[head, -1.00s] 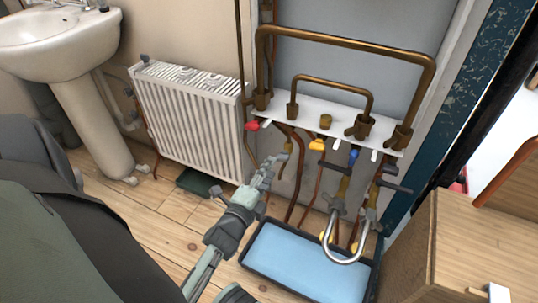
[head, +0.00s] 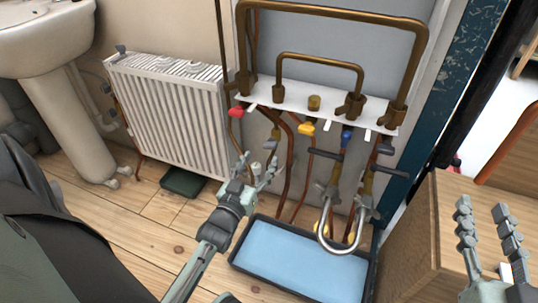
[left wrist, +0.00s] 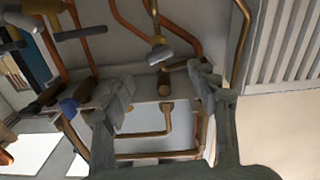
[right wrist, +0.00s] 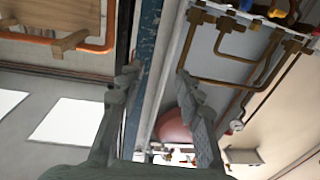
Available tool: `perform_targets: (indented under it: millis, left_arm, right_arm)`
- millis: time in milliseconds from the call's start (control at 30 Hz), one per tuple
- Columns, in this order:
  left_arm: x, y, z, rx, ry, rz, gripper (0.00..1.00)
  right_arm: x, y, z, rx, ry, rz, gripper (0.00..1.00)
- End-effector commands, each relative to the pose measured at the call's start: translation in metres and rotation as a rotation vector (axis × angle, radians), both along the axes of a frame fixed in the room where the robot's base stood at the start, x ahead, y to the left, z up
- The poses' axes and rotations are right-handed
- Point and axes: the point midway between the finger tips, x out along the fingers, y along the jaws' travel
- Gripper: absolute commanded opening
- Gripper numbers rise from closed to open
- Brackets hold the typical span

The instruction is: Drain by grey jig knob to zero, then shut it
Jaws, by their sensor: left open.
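The grey knob (head: 271,142) hangs under the white manifold shelf, between the red knob (head: 235,112) and the yellow knob (head: 306,128). My left gripper (head: 257,168) is open and empty, just below and in front of the grey knob. In the left wrist view the grey knob (left wrist: 159,50) shows beyond the gap between the spread fingers (left wrist: 160,82), apart from them. My right gripper (head: 482,208) is open and empty above the wooden cabinet at the right; its parted fingers also show in the right wrist view (right wrist: 158,78). No readable gauge shows.
A blue knob (head: 346,136) and curved steel hoses (head: 325,232) are right of the yellow knob. A blue-lined tray (head: 296,262) lies on the floor below. A radiator (head: 170,110) and basin (head: 45,38) stand left; the wooden cabinet (head: 420,235) stands right.

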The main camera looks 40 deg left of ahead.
Motion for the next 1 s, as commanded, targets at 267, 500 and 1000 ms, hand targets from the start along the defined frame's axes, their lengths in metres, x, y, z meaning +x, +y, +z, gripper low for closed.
perform_targets:
  millis: [267, 500, 1000]
  left_arm:
    - [0.014, 0.004, -0.004, -0.188, -0.056, -0.001, 0.59]
    - [0.052, 0.013, -0.004, -0.183, -0.055, 0.0, 0.59]
    - [0.078, 0.02, -0.004, -0.183, -0.051, 0.001, 0.59]
  right_arm:
    - [-0.009, 0.013, 0.037, 0.086, -0.169, 0.03, 0.35]
    - [-0.019, 0.018, 0.061, 0.145, -0.28, 0.047, 0.35]
    - [-0.021, 0.015, 0.073, 0.167, -0.349, 0.044, 0.35]
